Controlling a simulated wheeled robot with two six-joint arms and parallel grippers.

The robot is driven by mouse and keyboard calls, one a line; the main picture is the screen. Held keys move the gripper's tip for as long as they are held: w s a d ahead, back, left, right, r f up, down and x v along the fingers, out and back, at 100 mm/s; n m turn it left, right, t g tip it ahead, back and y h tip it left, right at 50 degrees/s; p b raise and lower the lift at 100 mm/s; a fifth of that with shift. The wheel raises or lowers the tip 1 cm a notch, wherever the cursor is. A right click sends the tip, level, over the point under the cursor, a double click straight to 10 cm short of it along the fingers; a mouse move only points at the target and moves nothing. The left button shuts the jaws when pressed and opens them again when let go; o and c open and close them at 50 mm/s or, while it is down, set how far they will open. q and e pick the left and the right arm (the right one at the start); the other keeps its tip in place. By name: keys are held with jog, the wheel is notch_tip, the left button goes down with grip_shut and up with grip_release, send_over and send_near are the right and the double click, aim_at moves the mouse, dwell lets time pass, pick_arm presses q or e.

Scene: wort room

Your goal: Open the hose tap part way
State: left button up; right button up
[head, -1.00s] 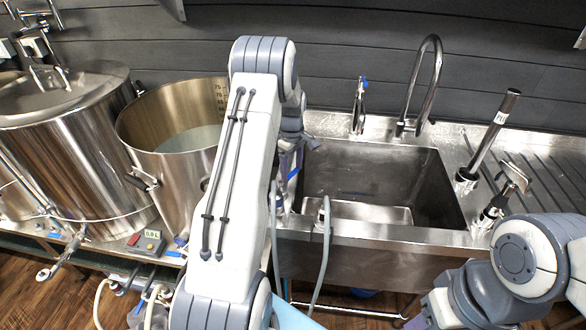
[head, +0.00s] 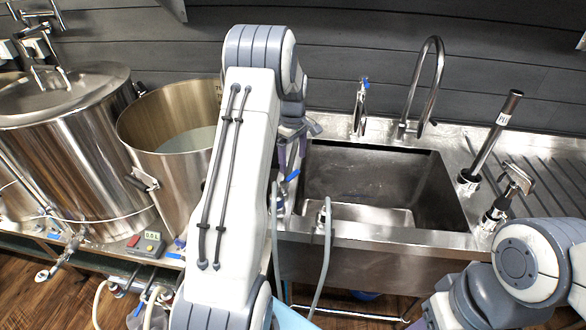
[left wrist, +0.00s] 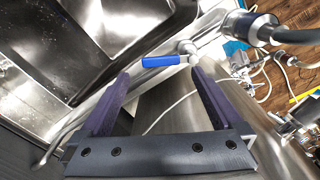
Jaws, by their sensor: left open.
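The hose tap has a blue lever (left wrist: 162,61) on a metal body (left wrist: 188,50). The lever also shows in the head view (head: 293,175) at the sink's left end. My left gripper (left wrist: 160,75) is open and empty. In the left wrist view the lever appears between its two purple fingertips, slightly beyond them; I cannot tell whether they touch it. In the head view my left gripper (head: 290,152) points down just above the lever, and my arm hides part of the tap. Only links of my right arm show at lower right.
The sink (head: 380,238) lies right of the tap, with a gooseneck faucet (head: 437,75) and a blue-topped tap (head: 361,105) behind. An open steel pot (head: 140,130) and a lidded kettle (head: 70,150) stand left. A grey hose (head: 326,255) hangs over the sink front.

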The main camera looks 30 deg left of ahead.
aim_at(293, 174)
pick_arm(q)
notch_tip(293, 174, up, 6)
jog(key=shift+b, duration=0.3)
dwell(0.3)
jog(key=s+d+r+m, duration=0.2)
jog(key=s+d+m, duration=0.2)
jog(key=d, duration=0.5)
jog(key=s+d+r+m, duration=0.25)
jog(key=d+m, duration=0.25)
jog(key=d, duration=0.4)
jog(key=s+d+r+m, duration=0.1)
jog(key=s+d+m, duration=0.35)
jog(key=d, duration=0.55)
jog(key=s+d+f+m, duration=0.1)
jog(key=s+d+m, duration=0.2)
jog(key=s, duration=0.7)
jog(key=s+d+f+m+h, duration=0.1)
jog(key=s+d+m, duration=0.2)
jog(key=s+m, duration=0.5)
jog(key=s, duration=0.2)
jog(key=shift+s+d, duration=0.25)
jog(key=shift+s, duration=0.1)
